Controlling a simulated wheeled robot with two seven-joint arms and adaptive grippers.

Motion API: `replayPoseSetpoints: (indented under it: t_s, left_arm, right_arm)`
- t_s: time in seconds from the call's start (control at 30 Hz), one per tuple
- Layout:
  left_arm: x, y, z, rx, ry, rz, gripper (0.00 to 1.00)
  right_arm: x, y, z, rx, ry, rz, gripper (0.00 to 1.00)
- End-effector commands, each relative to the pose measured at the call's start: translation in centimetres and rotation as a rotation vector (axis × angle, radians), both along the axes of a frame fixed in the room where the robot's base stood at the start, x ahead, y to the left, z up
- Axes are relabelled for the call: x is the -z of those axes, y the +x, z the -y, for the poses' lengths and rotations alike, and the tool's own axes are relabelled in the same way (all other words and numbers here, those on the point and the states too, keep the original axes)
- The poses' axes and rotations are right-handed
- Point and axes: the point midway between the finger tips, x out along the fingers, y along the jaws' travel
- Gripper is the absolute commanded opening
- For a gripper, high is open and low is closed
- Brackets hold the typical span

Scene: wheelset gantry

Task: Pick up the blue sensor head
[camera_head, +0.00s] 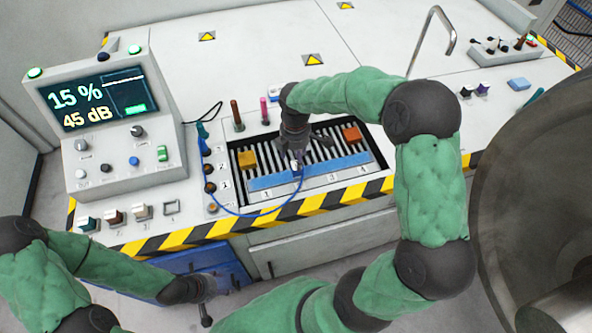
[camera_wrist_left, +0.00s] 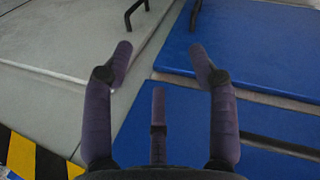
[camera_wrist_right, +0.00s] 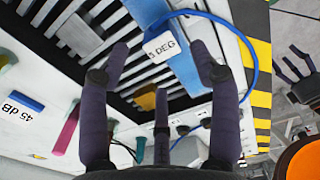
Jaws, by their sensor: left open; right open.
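My right gripper (camera_head: 296,154) points down over the slatted tray (camera_head: 379,166); in the right wrist view (camera_wrist_right: 162,60) its fingers are spread. Between and beyond the fingertips is a small white-faced piece (camera_wrist_right: 161,47) marked "45 DEG", with blue behind it. It appears to be the sensor head; its body is mostly hidden, and I cannot tell whether the fingers touch it. A blue cable (camera_head: 238,214) loops from near the gripper to the left side of the tray. My left gripper (camera_head: 207,292) is low at the front, open and empty in the left wrist view (camera_wrist_left: 160,55).
A blue strip (camera_head: 270,181) crosses the tray, with a yellow-orange block (camera_head: 246,160) and an orange-red block (camera_head: 352,134). Pink (camera_head: 264,111) and brown (camera_head: 237,117) upright probes stand behind it. A display console (camera_head: 105,115) is left. A bent metal rail (camera_head: 430,28) rises behind.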

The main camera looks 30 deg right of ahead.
Motion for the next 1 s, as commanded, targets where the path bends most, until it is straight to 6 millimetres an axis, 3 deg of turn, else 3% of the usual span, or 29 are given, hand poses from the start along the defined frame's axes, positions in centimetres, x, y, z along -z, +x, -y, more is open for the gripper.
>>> replayPoseSetpoints:
  t_s: [0.4, 0.63, 0.67, 0.87, 1.0]
  left_arm:
    - [2.7, 0.0, 0.0, 0.0, 0.0, 0.0, 0.58]
    - [2.6, 0.0, 0.0, 0.0, 0.0, 0.0, 0.58]
    - [2.6, 0.0, 0.0, 0.0, 0.0, 0.0, 0.58]
    - [2.6, 0.0, 0.0, 0.0, 0.0, 0.001, 0.58]
    - [2.6, 0.0, 0.0, 0.0, 0.0, 0.001, 0.58]
  right_arm:
    - [4.9, -0.4, 0.1, 0.0, 0.0, 0.0, 0.63]
    - [4.9, -0.4, 0.1, 0.0, 0.0, 0.001, 0.63]
    - [4.9, -0.4, 0.1, 0.0, 0.0, 0.001, 0.6]
    - [4.9, -0.4, 0.1, 0.0, 0.0, 0.001, 0.03]
    - [4.9, -0.4, 0.1, 0.0, 0.001, 0.001, 0.0]
